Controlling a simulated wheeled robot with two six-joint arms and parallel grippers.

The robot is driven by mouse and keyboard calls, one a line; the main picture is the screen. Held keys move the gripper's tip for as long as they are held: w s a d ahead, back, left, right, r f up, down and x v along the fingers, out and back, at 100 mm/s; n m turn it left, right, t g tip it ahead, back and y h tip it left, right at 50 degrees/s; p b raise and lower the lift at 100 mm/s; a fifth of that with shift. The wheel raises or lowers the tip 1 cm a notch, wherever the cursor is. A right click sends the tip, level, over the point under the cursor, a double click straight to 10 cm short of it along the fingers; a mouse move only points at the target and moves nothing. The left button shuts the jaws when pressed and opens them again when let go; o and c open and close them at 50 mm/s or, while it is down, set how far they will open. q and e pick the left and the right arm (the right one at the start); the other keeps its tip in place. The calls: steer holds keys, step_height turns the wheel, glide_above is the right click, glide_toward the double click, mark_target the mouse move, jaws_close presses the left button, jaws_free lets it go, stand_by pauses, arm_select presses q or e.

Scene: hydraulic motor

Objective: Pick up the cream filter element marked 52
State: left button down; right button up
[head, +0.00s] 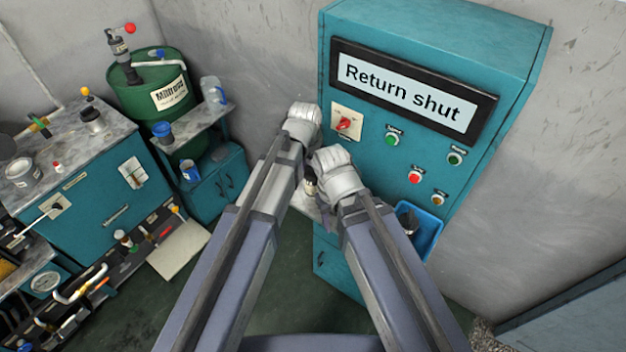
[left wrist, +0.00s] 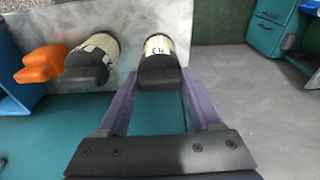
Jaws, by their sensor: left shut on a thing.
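In the left wrist view a filter element (left wrist: 158,47) with a cream body and a dark cap stands between the purple fingers of my left gripper (left wrist: 160,82). The gripper is shut on it, around the dark cap. Its cream side carries a short dark mark that I cannot read surely from this angle. A second similar element (left wrist: 99,44) is beside it to the left, apart from the fingers. In the head view both grippers are hidden behind my wrists.
The elements are at a pale grey surface (left wrist: 215,25), with an orange object (left wrist: 42,63) at its left. In the head view a teal cabinet (head: 350,70) with a "Return shut" display stands ahead. A blue tray (head: 428,234) is at its lower right.

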arm_select(q)
step_height(320, 180, up, 10)
steer(key=p, duration=1)
steer(key=shift+a, duration=0.1)
